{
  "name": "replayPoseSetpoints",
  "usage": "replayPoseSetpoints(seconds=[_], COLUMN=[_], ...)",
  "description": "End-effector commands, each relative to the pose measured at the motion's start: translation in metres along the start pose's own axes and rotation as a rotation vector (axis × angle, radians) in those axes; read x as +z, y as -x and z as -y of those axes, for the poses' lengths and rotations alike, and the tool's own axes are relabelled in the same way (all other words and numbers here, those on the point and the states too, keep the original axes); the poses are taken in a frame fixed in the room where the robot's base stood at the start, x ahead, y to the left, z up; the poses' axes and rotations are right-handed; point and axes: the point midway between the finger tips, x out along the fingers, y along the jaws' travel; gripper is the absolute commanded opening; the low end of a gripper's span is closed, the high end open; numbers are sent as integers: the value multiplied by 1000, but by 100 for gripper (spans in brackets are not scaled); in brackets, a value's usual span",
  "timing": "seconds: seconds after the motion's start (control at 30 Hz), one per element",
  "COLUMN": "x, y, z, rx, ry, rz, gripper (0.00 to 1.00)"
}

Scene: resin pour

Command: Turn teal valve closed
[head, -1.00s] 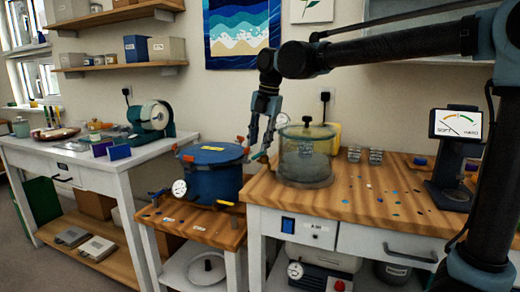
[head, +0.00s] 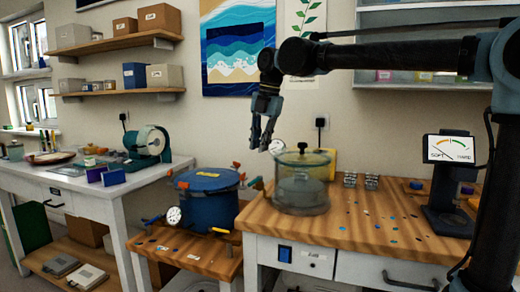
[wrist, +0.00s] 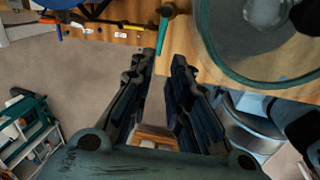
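The teal valve (wrist: 162,34) shows in the wrist view as a slim teal lever, lying nearly straight up and down in the picture beside the clear chamber (wrist: 240,72). In the head view the teal valve (head: 256,184) is small, at the left side of the chamber (head: 302,185), and its exact angle is hard to tell. My gripper (head: 263,146) hangs above the valve, apart from it, fingers down. In the wrist view the two dark fingers of my gripper (wrist: 162,66) stand apart with nothing between them.
A blue pot (head: 208,205) with a white dial and orange clamps stands on a low wooden stand left of the chamber. A hardness tester (head: 450,180) stands at the bench's right. Air above the pot is clear.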

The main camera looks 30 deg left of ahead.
Motion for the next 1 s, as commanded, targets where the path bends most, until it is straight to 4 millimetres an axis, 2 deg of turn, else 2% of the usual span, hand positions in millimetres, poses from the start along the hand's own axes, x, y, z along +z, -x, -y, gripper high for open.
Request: replayPoseSetpoints(seconds=[0.17, 0.7, 0.9, 1.0], x=[0, 1, 1, 1], y=[-3, -16, -19, -20], z=[-6, -41, -51, -54], rx=[15, 100, 116, 118], ry=[-154, -1130, -1419, -1504], rz=[-2, -65, -103, -115], gripper=[0, 0, 0, 0])
